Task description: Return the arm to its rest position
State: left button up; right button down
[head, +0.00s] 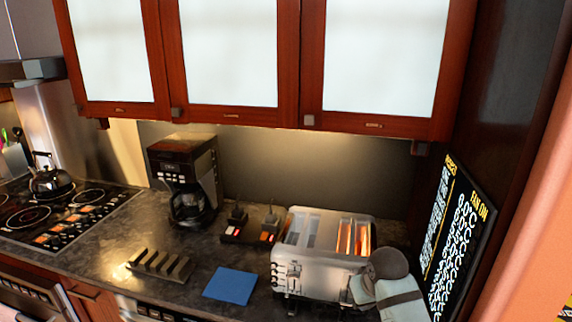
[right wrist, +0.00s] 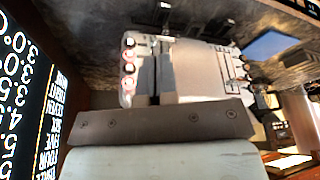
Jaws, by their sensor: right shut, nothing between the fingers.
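My right arm comes in at the lower right of the head view, a grey link with a dark rounded joint. My right gripper (head: 359,291) is at the front right of the silver toaster (head: 305,262), partly hidden by the arm. In the right wrist view the gripper (right wrist: 155,78) is shut and empty, with the toaster (right wrist: 200,72) close in front of it. I cannot tell whether they touch. The toaster's right slots glow orange; its left slots look dark. My left gripper is in neither view.
A lit display panel (head: 455,235) stands close right of my arm. A blue cloth (head: 230,286), a dark rack (head: 158,264) and a coffee maker (head: 185,180) are on the counter (head: 105,250). Cabinets (head: 232,118) hang above. A kettle (head: 50,180) is on the stove.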

jog(key=s+f+t, duration=0.2)
jog(key=s+f, duration=0.3)
jog(key=f, duration=0.4)
jog(key=s+f+t+y, duration=0.1)
jog(key=s+f, duration=0.4)
jog(key=s, duration=0.6)
jog(key=s+f+n+t+y, duration=0.1)
jog(key=s+f+t, duration=0.3)
jog(key=s, duration=0.7)
jog(key=shift+s+f, duration=0.2)
jog(key=shift+f, duration=0.35)
jog(key=shift+a, duration=0.1)
